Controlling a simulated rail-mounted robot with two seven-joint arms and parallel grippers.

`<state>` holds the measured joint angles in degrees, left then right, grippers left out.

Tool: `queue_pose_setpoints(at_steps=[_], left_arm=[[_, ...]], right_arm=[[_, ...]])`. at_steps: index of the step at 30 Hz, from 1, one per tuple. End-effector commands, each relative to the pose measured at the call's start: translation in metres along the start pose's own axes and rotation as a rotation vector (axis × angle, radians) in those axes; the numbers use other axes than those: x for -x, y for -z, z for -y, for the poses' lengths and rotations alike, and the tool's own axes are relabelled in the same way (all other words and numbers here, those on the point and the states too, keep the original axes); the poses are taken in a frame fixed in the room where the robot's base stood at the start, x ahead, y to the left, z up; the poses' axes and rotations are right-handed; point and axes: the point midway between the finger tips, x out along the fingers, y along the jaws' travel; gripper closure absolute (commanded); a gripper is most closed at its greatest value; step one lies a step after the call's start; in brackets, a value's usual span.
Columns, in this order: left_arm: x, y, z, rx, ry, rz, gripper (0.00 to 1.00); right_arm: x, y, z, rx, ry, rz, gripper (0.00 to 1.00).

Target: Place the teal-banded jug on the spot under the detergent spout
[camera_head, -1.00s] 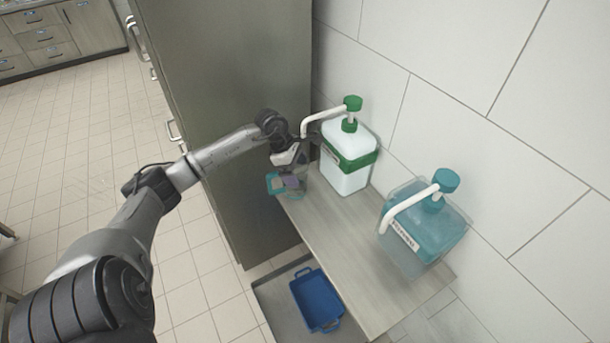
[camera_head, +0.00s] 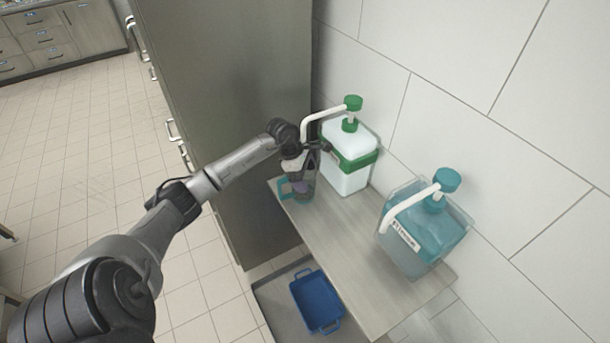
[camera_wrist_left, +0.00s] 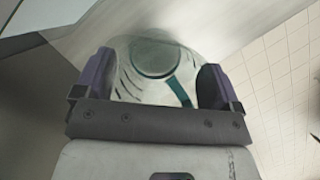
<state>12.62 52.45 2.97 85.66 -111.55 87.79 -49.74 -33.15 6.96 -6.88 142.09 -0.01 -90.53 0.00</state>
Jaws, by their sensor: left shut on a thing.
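The clear jug (camera_head: 285,189) with a teal band is at the left end of the shelf, below the spout side of the green-capped dispenser (camera_head: 345,172). My left gripper (camera_head: 301,187), with purple fingers, is shut on it. In the left wrist view the jug (camera_wrist_left: 152,62) sits between the fingers, with a teal strip and a round base or opening showing. The white spout (camera_head: 322,118) of the green-capped dispenser points left, above my gripper. I cannot tell if the jug touches the shelf, and a marked spot does not show. My right gripper is not in view.
The wooden shelf (camera_head: 352,262) is bare in front of the dispensers. A teal dispenser (camera_head: 425,235) with a white label stands to the right. A blue tray (camera_head: 317,300) lies below the shelf. A tall grey cabinet (camera_head: 235,110) stands close on the left.

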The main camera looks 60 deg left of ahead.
Motion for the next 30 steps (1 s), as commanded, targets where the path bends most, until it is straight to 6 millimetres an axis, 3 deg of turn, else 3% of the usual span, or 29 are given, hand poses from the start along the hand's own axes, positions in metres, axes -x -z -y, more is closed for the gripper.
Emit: queue_pose_setpoints(at_steps=[7,8,11,22,30], left_arm=[[-0.004,0.002,0.0,-0.001,0.0,0.0,0.35],[-0.003,0.001,0.0,0.0,0.001,0.0,0.09],[-0.003,0.001,0.0,0.0,0.001,0.0,0.0],[0.008,0.0,-0.001,-0.001,-0.002,0.0,0.0],[0.055,0.006,0.0,0.001,0.001,-0.006,0.0]], right_arm=[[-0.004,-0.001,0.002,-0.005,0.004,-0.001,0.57],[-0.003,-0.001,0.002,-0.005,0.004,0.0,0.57],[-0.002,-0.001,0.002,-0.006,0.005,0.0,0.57],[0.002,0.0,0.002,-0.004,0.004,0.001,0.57],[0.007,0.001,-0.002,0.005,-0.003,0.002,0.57]])
